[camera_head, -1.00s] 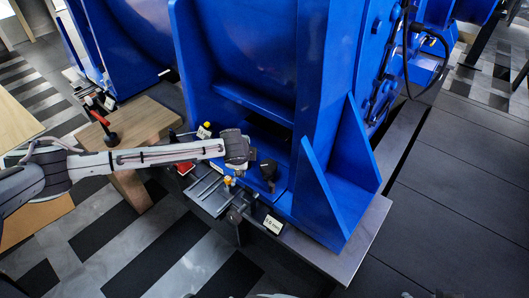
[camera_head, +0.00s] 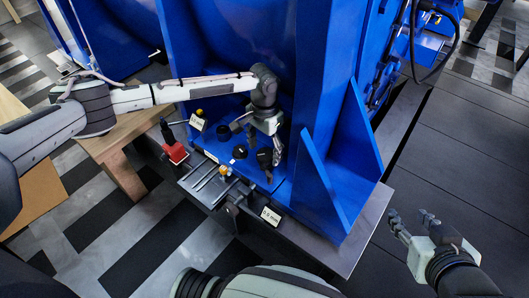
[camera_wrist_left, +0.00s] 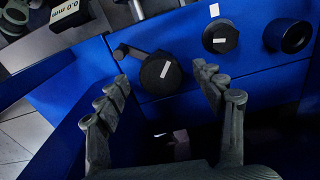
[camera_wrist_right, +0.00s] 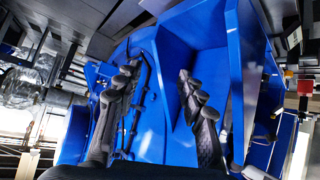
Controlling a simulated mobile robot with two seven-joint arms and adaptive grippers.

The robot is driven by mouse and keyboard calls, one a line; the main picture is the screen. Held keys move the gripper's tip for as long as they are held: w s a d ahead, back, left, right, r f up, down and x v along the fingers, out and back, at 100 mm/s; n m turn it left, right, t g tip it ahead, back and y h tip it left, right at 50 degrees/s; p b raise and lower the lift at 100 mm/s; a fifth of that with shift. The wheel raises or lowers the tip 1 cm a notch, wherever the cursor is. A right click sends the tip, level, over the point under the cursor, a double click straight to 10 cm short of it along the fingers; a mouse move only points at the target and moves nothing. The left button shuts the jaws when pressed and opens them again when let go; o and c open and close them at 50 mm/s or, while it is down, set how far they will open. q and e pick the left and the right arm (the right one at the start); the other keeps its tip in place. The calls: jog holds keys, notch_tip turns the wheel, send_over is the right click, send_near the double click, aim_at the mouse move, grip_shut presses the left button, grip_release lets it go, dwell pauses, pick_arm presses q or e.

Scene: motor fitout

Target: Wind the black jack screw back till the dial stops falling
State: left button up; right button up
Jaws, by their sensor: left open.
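A black round knob with a white mark and a side lever (camera_wrist_left: 160,73) sits on the blue ledge in the left wrist view; it looks like the jack screw. My left gripper (camera_head: 262,145) is open above the ledge. In the left wrist view its fingers stand either side of this knob, with no clear contact. A small display (camera_head: 270,215) stands at the front edge of the machine base; in the left wrist view it reads 0.0 mm (camera_wrist_left: 65,10). My right gripper (camera_head: 410,222) is open and empty, right of the base.
Another black knob (camera_wrist_left: 220,36) and a dark ring (camera_wrist_left: 290,35) lie along the same ledge. A second display (camera_head: 198,124), a red block (camera_head: 175,153) and a metal slotted plate (camera_head: 208,185) are left of the ledge. A blue gusset (camera_head: 345,180) rises at right. Floor at right is clear.

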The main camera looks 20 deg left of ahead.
pick_arm(q)
jog(key=shift+f, duration=0.6)
pick_arm(e)
jog(key=shift+w+a+r+t, duration=0.3)
jog(key=shift+w+a+r, duration=0.05)
jog(key=shift+a+r, duration=0.1)
